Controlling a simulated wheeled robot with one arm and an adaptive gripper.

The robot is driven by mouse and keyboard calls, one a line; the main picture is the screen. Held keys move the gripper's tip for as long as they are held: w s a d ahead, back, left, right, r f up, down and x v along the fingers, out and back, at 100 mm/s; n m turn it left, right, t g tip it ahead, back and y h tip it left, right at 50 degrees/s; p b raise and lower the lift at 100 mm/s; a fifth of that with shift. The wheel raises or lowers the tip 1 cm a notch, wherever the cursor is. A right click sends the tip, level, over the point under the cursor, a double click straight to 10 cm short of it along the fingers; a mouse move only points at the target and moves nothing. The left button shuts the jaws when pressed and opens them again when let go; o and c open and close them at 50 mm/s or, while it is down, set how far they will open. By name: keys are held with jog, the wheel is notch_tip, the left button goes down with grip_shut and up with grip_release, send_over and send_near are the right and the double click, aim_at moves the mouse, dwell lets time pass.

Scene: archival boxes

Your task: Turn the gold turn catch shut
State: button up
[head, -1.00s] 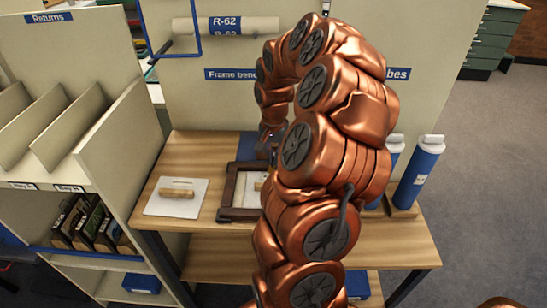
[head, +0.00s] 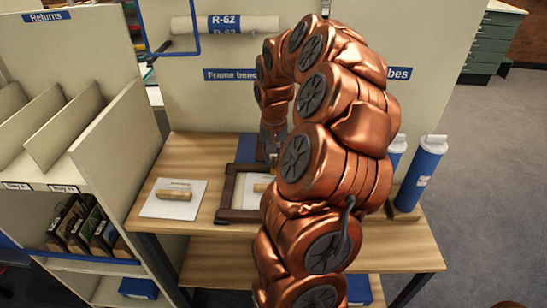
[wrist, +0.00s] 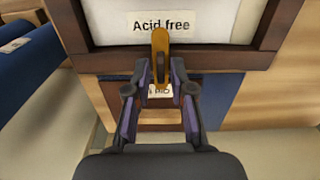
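The gold turn catch (wrist: 160,50) shows in the wrist view as a narrow upright piece in front of the dark wooden frame's rail. Its upper end overlaps the edge of the white backing with the "Acid free" label (wrist: 161,25). My gripper (wrist: 162,70) is open, with one fingertip on each side of the catch's lower part. Small gaps seem to show on both sides; contact cannot be told. In the head view the dark frame (head: 226,194) lies on the bench, its right part hidden by my arm.
The wooden bench (head: 191,149) carries a white board with a wooden block (head: 176,194) left of the frame. Blue tubes (head: 421,175) stand at the right. A grey shelf unit (head: 122,140) borders the bench on the left. A panel stands behind.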

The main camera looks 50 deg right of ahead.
jog(key=shift+o, duration=0.5)
notch_tip(320, 180, up, 12)
dwell(0.4)
dwell(0.5)
jog(key=s+a+r+n+p, duration=0.2)
jog(key=a+n, duration=0.1)
jog(key=a, duration=0.8)
jog(key=s+a+r+n+p, duration=0.2)
jog(key=a+n, duration=0.1)
jog(key=a, duration=0.7)
jog(key=s+a+f+n+g+p, duration=0.1)
jog(key=s+a+n+p, duration=0.3)
jog(key=s+a, duration=0.7)
jog(key=s+f, duration=0.1)
jog(key=s, duration=0.3)
jog(key=shift+s+a+f+g, duration=0.15)
jog(key=shift+a+f+g, duration=0.1)
jog(key=shift+a+g, duration=0.15)
